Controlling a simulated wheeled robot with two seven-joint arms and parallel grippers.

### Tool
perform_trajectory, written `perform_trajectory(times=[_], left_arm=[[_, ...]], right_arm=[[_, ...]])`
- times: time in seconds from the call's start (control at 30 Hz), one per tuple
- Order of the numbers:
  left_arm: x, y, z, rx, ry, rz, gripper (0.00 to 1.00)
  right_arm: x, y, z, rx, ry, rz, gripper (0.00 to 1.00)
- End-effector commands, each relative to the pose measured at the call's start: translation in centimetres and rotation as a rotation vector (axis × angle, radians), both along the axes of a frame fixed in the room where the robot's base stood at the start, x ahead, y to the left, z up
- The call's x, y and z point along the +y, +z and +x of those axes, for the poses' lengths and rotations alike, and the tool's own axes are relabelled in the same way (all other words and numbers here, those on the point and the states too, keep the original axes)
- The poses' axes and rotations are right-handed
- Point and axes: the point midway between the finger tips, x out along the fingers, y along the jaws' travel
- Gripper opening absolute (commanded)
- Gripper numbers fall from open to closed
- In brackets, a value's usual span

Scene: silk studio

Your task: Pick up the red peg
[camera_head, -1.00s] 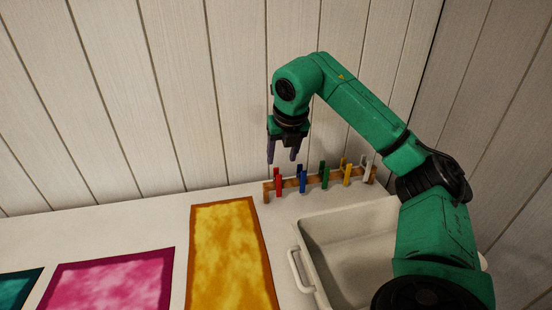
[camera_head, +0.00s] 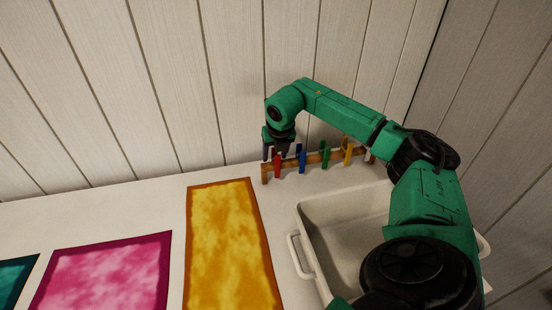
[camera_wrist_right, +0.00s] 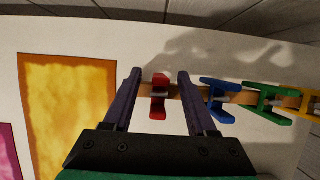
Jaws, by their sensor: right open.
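The red peg (camera_head: 277,162) is clipped on a wooden rail (camera_head: 312,159) at the back of the table, at the rail's left end. My right gripper (camera_head: 275,152) is at the red peg, partly behind it in the head view. In the right wrist view the red peg (camera_wrist_right: 159,97) shows between the two purple fingers of my open right gripper (camera_wrist_right: 158,75), with a gap on both sides. The right finger is close to the blue peg (camera_wrist_right: 221,97). My left gripper is not in view.
The green peg (camera_head: 324,155) and yellow peg (camera_head: 348,152) sit farther right on the rail. A white basin (camera_head: 305,215) stands in front of it. Yellow (camera_head: 225,240) and pink (camera_head: 105,270) cloths lie to the left. The wall is close behind.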

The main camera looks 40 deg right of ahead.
Motion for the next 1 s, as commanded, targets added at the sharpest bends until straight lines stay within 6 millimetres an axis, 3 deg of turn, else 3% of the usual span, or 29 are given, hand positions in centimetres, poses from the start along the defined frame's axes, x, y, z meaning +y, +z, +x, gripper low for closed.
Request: perform_trajectory(times=[0.17,0.23,0.33,0.77,1.0], left_arm=[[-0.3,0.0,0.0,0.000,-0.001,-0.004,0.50],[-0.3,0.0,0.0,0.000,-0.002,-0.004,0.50],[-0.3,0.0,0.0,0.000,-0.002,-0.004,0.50],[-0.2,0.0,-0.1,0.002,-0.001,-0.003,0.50],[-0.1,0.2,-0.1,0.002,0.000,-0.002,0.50]], right_arm=[[0.0,-0.1,0.1,-0.001,0.000,0.000,0.57],[0.0,-0.1,0.0,-0.001,0.000,0.000,0.38],[0.0,-0.1,0.1,-0.001,0.000,0.000,0.00],[0.0,0.6,0.1,-0.004,0.000,0.001,0.00],[0.0,4.9,0.2,-0.007,0.000,0.001,0.00]])
